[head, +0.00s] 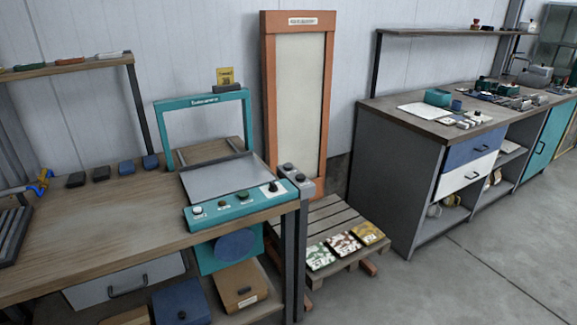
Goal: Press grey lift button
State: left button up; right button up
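A teal machine (215,217) with an upright teal frame stands at the right end of the wooden workbench. Its sloped front panel carries a pale knob (197,211), small dark round controls (222,204) and a black control on a white plate (271,187). Beside it, a grey box (306,188) on the bench corner has two dark grey round buttons, one farther back (288,167) and one nearer (300,177). Labels are too small to read, so I cannot tell which is the lift button. Neither gripper is in view.
The wooden bench (110,222) holds several dark blocks along its back. An orange-framed panel (297,100) stands behind a pallet (335,215) bearing patterned packs. A grey cabinet bench (395,170) stands at right. The concrete floor (470,270) at front right is clear.

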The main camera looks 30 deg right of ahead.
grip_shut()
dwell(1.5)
